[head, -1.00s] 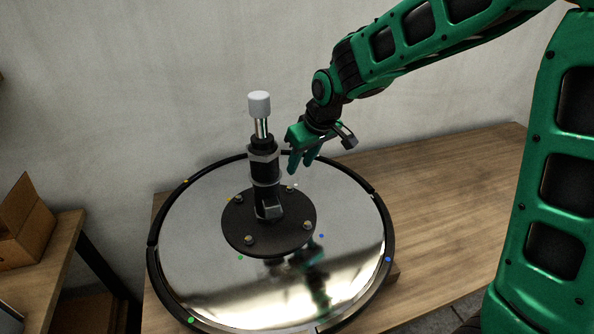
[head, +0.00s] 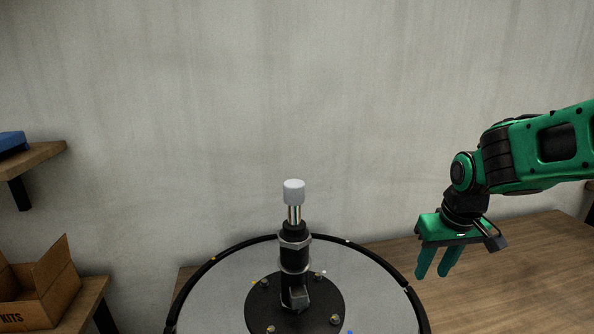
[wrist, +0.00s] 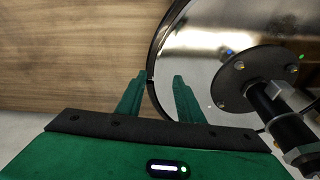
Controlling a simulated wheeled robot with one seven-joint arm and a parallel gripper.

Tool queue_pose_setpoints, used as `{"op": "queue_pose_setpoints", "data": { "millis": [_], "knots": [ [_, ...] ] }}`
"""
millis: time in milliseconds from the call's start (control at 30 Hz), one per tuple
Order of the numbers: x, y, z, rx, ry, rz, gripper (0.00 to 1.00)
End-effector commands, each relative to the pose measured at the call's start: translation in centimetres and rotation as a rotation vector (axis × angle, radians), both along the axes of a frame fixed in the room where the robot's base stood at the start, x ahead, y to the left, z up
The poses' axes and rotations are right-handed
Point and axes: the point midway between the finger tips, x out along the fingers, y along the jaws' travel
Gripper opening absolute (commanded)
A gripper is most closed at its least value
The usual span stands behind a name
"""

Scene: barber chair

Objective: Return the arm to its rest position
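My gripper (head: 433,276) is on the right in the head view, fingers pointing down, above the wooden table and to the right of the round base. In the wrist view its two green fingers (wrist: 158,80) stand apart with nothing between them. The barber chair part is a round mirror-like base (head: 225,285) with a black rim. A black flange (head: 325,292) is bolted at its centre, and a black column (head: 294,258) with a white cap (head: 293,191) stands upright on it. The gripper is apart from the column. In the wrist view, the column (wrist: 270,100) is at the right.
The wooden table (head: 500,285) is clear to the right of the base. A cardboard box (head: 45,297) sits on a side table at the left. A shelf (head: 40,160) with a blue item is on the wall above it. The wall rises behind the base.

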Motion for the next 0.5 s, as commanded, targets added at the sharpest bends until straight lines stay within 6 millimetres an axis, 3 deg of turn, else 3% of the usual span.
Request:
{"op": "queue_pose_setpoints", "data": {
  "millis": [33, 200, 400, 500],
  "knots": [
    [-2.2, -2.2, 0.3, 0.001, 0.017, -0.068, 0.34],
    [-10.3, -7.5, 0.5, 0.015, 0.096, -0.290, 0.34],
    [-18.8, -10.2, 0.1, 0.052, 0.178, -0.508, 0.34],
    [-21.4, -10.6, -0.2, 0.068, 0.204, -0.575, 0.34]
  ]
}}
